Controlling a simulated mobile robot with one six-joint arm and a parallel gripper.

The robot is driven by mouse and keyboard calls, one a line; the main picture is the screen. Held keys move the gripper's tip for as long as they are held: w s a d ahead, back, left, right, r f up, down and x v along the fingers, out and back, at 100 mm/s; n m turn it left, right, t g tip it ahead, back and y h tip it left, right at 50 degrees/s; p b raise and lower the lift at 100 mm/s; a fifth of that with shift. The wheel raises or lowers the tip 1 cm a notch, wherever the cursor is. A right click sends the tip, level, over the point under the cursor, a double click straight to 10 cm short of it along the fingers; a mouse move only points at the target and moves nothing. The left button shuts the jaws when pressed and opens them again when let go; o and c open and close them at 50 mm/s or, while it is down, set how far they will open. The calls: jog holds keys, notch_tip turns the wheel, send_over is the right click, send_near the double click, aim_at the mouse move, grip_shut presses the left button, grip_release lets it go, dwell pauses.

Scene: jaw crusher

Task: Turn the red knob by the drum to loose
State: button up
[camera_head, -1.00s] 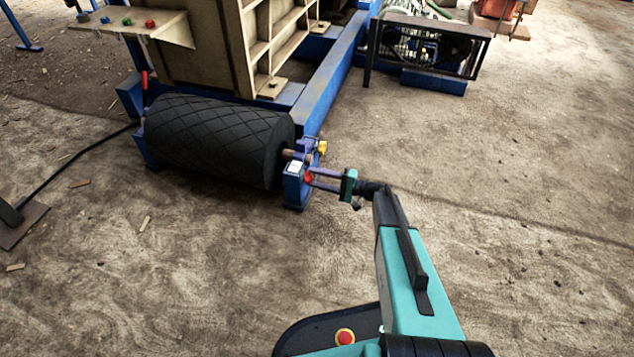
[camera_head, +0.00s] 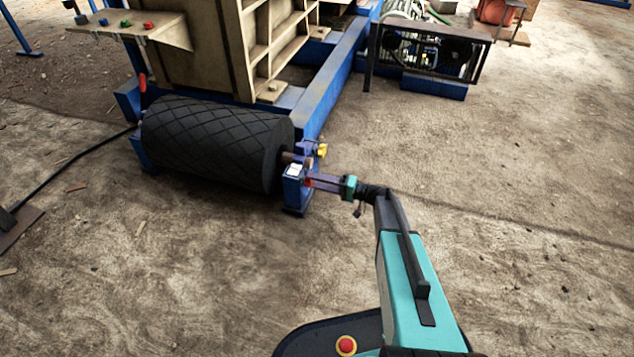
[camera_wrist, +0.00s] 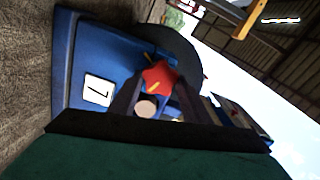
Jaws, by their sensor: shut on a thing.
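The red knob (camera_head: 308,181) is on the blue bracket (camera_head: 295,193) at the right end of the black drum (camera_head: 215,140). In the wrist view the knob (camera_wrist: 159,77) is star-shaped with a yellow mark on it. My gripper (camera_head: 312,181) reaches in from the right and is shut on the knob. In the wrist view my gripper's dark fingers (camera_wrist: 155,100) lie on both sides of the knob, and a pale round part shows between them. The knob's loose marking cannot be read.
A yellow part (camera_head: 322,151) sits just above the knob on the blue frame (camera_head: 340,75). A red-handled lever (camera_head: 143,83) stands at the drum's left end. A shelf with coloured buttons (camera_head: 130,27) is at upper left.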

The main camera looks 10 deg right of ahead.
jog(key=shift+d, duration=0.1)
jog(key=o, duration=1)
jog(key=shift+o, duration=0.2)
jog(key=p+v, duration=0.5)
jog(key=v, duration=0.8)
jog(key=shift+s+d, duration=0.25)
jog(key=shift+d, duration=0.05)
